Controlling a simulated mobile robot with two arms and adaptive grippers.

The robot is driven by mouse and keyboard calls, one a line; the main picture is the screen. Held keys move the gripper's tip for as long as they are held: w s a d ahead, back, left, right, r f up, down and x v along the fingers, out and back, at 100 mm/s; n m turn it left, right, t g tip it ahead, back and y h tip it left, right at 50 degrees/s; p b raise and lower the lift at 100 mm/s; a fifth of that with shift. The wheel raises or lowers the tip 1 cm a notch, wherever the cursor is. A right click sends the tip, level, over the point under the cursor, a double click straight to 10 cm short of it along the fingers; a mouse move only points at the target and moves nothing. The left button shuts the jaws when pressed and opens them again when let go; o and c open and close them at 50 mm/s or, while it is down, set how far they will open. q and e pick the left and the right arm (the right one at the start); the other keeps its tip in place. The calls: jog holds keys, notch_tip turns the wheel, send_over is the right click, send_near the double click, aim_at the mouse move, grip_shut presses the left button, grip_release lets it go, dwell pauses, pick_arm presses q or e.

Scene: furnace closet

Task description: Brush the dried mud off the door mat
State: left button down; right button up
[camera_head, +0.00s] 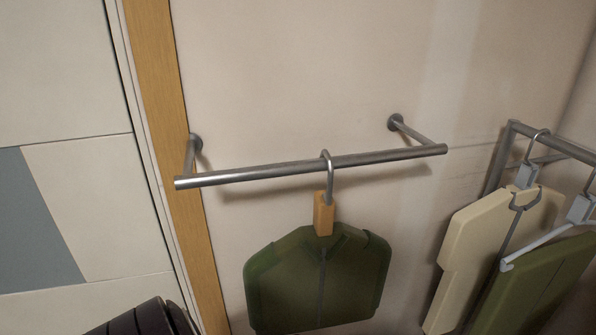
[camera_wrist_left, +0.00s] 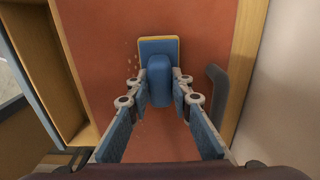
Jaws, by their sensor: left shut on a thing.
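In the left wrist view my left gripper (camera_wrist_left: 161,82) is shut on the blue handle of a brush (camera_wrist_left: 160,50). The brush has a blue back with a pale yellow rim and points away from the wrist. Below it is a flat reddish-brown surface (camera_wrist_left: 205,35); I cannot tell whether this is the door mat or the floor. Small tan specks (camera_wrist_left: 128,67), perhaps dried mud, lie just left of the brush. The bristles are hidden under the brush, so contact with the surface is unclear. The head view shows neither the brush nor a mat. My right gripper is in neither view.
The head view shows a metal wall rail (camera_head: 250,171) with a green garment (camera_head: 285,280) on a hanger. More garments (camera_head: 490,240) hang at right. In the wrist view a wooden edge (camera_wrist_left: 60,75) stands left, a dark curved object (camera_wrist_left: 216,90) and a pale wall (camera_wrist_left: 285,90) right.

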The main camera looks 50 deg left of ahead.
pick_arm(q)
notch_tip(320, 180, up, 6)
jog(key=p, duration=0.6)
jog(key=shift+r, duration=0.1)
notch_tip(320, 180, up, 3)
jog(key=p, duration=0.3)
dwell(0.5)
